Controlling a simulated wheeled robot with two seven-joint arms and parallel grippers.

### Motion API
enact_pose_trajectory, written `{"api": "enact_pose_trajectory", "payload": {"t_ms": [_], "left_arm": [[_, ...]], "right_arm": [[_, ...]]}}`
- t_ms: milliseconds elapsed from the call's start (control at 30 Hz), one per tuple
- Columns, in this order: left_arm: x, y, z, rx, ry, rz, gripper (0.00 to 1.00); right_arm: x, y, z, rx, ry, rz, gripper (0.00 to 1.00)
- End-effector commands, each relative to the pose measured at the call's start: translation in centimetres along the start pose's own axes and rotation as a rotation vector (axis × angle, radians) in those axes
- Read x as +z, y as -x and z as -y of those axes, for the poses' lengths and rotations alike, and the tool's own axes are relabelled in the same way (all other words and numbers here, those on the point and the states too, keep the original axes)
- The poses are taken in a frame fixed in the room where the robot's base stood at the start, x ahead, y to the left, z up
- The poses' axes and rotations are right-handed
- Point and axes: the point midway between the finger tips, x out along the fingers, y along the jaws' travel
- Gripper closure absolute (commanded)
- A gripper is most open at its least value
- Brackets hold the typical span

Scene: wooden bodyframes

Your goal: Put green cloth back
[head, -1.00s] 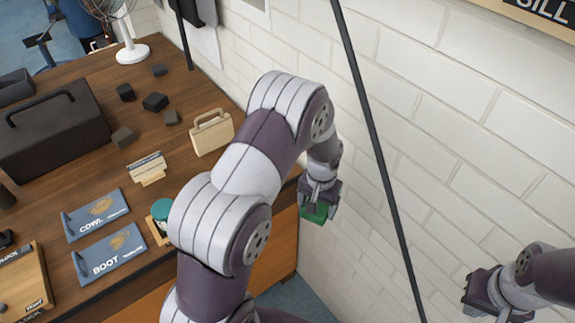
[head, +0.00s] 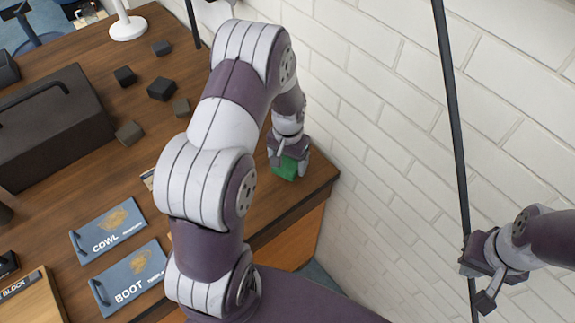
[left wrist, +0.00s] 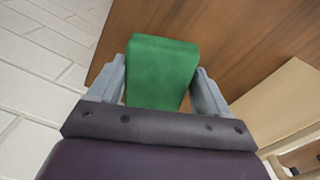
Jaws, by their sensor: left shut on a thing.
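The green cloth (head: 287,167) is a small green block-like bundle. My left gripper (head: 289,158) is shut on it, above or at the table's right end by the wall; I cannot tell whether the cloth touches the wood. In the left wrist view the green cloth (left wrist: 161,72) sits between the two grey fingers of my left gripper (left wrist: 160,88), with wooden surface behind it.
The wooden table (head: 280,207) holds a dark toolbox (head: 50,135), several dark blocks (head: 161,88), and blue COWL (head: 108,232) and BOOT (head: 130,277) plates. A pale case (left wrist: 280,105) stands near my left gripper. A black pole (head: 452,110) stands before the white brick wall.

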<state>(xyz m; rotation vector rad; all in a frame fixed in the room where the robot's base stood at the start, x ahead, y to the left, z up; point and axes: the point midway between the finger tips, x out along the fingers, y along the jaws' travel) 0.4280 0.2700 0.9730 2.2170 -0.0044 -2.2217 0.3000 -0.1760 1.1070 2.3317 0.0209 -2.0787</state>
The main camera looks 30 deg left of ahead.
Motion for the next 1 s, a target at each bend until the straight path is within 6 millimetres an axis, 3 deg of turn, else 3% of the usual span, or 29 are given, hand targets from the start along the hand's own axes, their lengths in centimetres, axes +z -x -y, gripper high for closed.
{"api": "enact_pose_trajectory", "payload": {"t_ms": [233,567,600,633,867,1000], "left_arm": [[0.1,-3.7,0.1,0.000,-0.001,0.001,0.60],[0.0,-4.4,0.1,0.000,-0.001,0.000,0.60],[0.0,-4.3,0.1,0.000,-0.001,0.000,0.12],[0.0,-4.3,0.1,0.000,-0.001,0.000,0.02],[0.0,-4.1,0.1,0.000,-0.001,0.000,0.00],[-0.1,-3.0,0.1,-0.001,-0.001,-0.003,0.00]], "right_arm": [[-0.1,1.2,0.0,0.000,0.000,0.000,1.00],[-0.1,0.8,0.0,0.000,0.000,0.000,1.00],[-0.1,0.9,0.0,0.000,0.000,0.000,1.00],[-0.1,1.0,0.0,0.000,0.000,0.000,1.00],[-0.1,1.1,0.0,0.000,0.000,0.000,1.00],[-0.1,0.7,0.0,0.000,0.000,0.000,1.00]]}}
